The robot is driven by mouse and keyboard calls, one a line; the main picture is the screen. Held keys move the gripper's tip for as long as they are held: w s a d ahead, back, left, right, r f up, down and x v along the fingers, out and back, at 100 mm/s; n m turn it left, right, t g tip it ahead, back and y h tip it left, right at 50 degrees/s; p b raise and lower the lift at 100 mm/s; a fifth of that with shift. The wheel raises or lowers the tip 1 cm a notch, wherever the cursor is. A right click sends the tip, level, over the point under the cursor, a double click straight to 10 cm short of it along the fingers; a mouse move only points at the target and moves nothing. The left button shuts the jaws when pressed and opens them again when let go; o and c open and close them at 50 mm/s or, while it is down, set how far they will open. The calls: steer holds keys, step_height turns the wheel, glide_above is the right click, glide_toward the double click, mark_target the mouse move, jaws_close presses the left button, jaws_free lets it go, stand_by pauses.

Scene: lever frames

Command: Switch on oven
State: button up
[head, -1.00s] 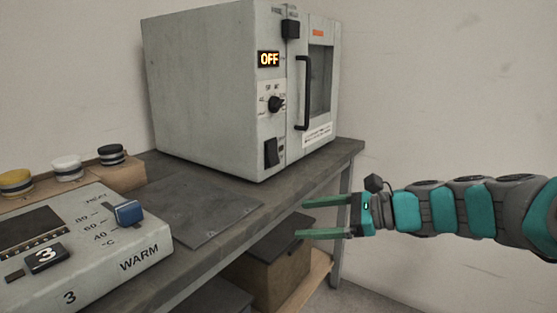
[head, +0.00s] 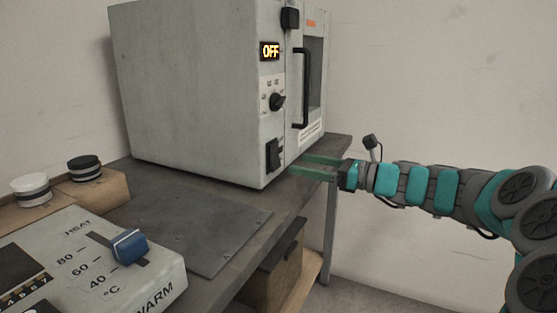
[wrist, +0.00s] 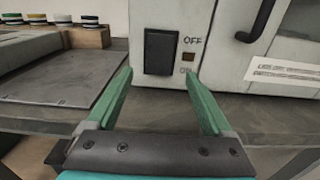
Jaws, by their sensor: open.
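The grey oven (head: 190,90) stands on the bench, its lit display (head: 270,51) reading OFF. A black rocker switch (head: 272,155) sits low on its front panel. In the wrist view the switch (wrist: 161,52) has OFF marked beside its upper end and a small brown indicator and a second, hard-to-read label lower down. My gripper (head: 316,165) is open and empty, in front of the oven's lower front near the bench edge. In the wrist view its two fingers (wrist: 160,95) point at the panel on either side of and below the switch, apparently without touching it.
A black knob (head: 277,101) and a door handle (head: 301,88) are above the switch. A heater unit (head: 95,270) with a blue slider (head: 129,246) stands at lower left. A flat dark plate (head: 190,228) lies on the bench (head: 300,190). A wooden box is below.

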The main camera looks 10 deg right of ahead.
mark_target(277, 160)
steer(key=x, duration=0.6)
